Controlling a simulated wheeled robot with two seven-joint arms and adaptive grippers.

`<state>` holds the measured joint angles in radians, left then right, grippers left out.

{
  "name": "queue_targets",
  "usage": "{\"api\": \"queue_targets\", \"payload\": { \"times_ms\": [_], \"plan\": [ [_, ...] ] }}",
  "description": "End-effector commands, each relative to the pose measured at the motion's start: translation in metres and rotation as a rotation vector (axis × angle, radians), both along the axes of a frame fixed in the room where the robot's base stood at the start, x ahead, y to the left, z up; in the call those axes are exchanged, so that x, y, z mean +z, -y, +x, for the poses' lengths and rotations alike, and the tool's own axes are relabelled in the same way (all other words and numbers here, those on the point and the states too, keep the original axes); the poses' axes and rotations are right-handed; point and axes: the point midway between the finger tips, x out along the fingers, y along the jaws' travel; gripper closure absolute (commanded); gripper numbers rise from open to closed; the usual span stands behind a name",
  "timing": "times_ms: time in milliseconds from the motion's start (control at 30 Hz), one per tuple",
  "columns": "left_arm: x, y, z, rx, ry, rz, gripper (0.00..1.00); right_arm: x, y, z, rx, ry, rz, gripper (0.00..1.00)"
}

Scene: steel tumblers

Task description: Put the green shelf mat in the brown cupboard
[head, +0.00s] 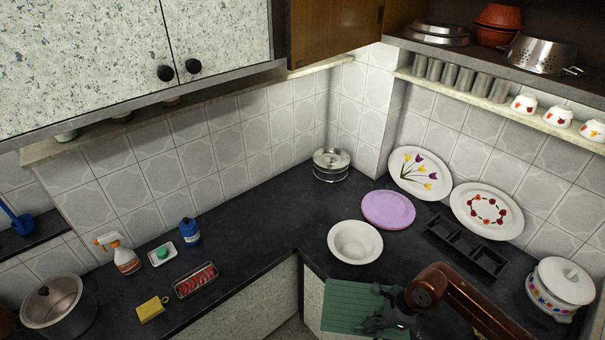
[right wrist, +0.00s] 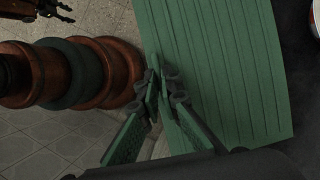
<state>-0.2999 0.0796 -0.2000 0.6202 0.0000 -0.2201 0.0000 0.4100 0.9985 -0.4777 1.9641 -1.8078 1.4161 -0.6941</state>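The green shelf mat (head: 352,298) is a flat ribbed sheet at the counter's inner corner, reaching past its front edge. It fills much of the right wrist view (right wrist: 225,60), with floor beyond its left edge. My right gripper (head: 371,323) is at the mat's near edge. In the right wrist view its fingertips (right wrist: 159,88) are close together at that edge; whether they pinch it is unclear. My left gripper (right wrist: 66,11) is at the top left there, fingers apart and empty.
A white bowl (head: 355,242), a purple plate (head: 388,210) and a black divided tray (head: 466,246) stand behind the mat. A white floral pot (head: 558,290) is at right. Steel tumblers (head: 465,80) line a shelf. Speckled cupboards (head: 80,60) hang at left.

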Motion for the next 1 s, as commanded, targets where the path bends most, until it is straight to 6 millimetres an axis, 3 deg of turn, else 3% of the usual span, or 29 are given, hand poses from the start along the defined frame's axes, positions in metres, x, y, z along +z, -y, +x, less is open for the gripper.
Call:
{"api": "queue_targets", "payload": {
  "times_ms": [267, 600, 800, 1000],
  "plan": [
    [-0.006, 0.0, -0.001, 0.0, -0.001, 0.0, 0.6, 0.012, -0.001, -0.001, 0.576, 0.003, -0.003, 1.0],
    [-0.013, 0.0, -0.002, 0.0, -0.003, 0.0, 0.6, 0.046, 0.007, 0.0, 1.347, 0.002, -0.005, 1.0],
    [-0.015, 0.0, -0.002, 0.0, -0.004, 0.001, 0.6, 0.064, 0.013, 0.001, 1.639, 0.003, -0.003, 1.0],
    [-0.016, 0.0, -0.002, 0.0, -0.004, 0.001, 0.6, 0.071, 0.016, 0.002, 1.733, 0.002, -0.002, 1.0]
  ]
}}
